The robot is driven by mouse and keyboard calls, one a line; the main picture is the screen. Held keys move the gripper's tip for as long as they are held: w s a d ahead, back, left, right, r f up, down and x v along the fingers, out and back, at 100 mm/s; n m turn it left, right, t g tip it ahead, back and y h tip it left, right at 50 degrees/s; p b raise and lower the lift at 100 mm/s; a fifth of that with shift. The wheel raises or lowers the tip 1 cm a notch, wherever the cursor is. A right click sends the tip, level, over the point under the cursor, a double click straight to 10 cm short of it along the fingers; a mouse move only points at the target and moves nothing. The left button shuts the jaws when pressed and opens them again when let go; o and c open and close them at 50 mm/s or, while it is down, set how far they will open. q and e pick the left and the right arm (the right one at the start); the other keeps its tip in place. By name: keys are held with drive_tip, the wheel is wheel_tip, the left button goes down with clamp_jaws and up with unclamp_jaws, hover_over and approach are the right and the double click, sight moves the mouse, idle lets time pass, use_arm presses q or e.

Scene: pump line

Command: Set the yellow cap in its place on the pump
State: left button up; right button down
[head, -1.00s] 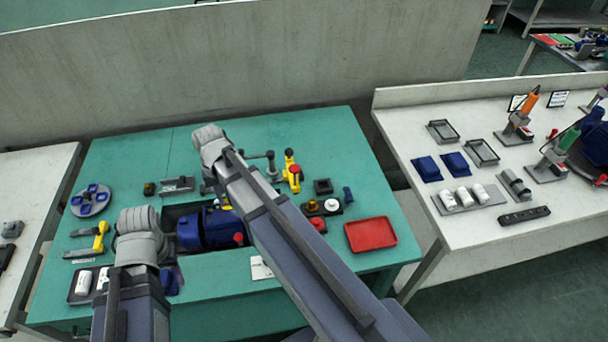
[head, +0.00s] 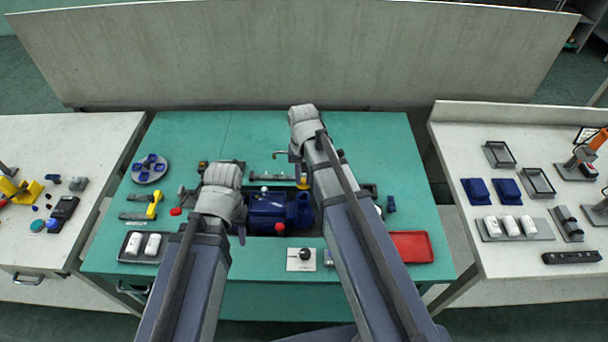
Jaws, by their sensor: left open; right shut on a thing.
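The blue pump (head: 268,212) lies in a recess in the green bench. The small yellow cap (head: 303,184) shows beside my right forearm, at the pump's right end. My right gripper (head: 304,175) is shut on it; the fingers are mostly hidden behind my arm. I cannot tell whether the cap touches the pump. My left gripper (head: 240,230) is open, left of the pump and close to it; its fingers are largely hidden by my wrist.
A grey disc with blue parts (head: 149,168), a yellow-handled tool (head: 153,206) and a tray with white parts (head: 126,252) are on the bench's left. A red tray (head: 427,248) is at right, partly behind my arm. The back left of the green bench (head: 190,135) is clear.

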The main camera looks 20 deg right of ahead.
sight(303, 185)
use_arm(q)
drive_tip(key=shift+f+b, duration=2.25)
drive_tip(key=shift+f, duration=0.15)
use_arm(e)
drive_tip(key=shift+f, duration=2.35)
use_arm(q)
drive_tip(key=shift+r, duration=0.1)
use_arm(e)
drive_tip(key=shift+s+a+r, duration=0.1)
drive_tip(key=shift+s, duration=0.05)
use_arm(q)
drive_tip(key=shift+f, duration=0.2)
use_arm(e)
drive_tip(key=shift+f, duration=0.25)
drive_tip(key=c, duration=0.7)
unclamp_jaws()
drive_tip(key=shift+r, duration=0.1)
drive_tip(key=shift+r+p, duration=2.95)
drive_tip(key=shift+r, duration=0.05)
use_arm(q)
wheel_tip(303, 185, up, 6)
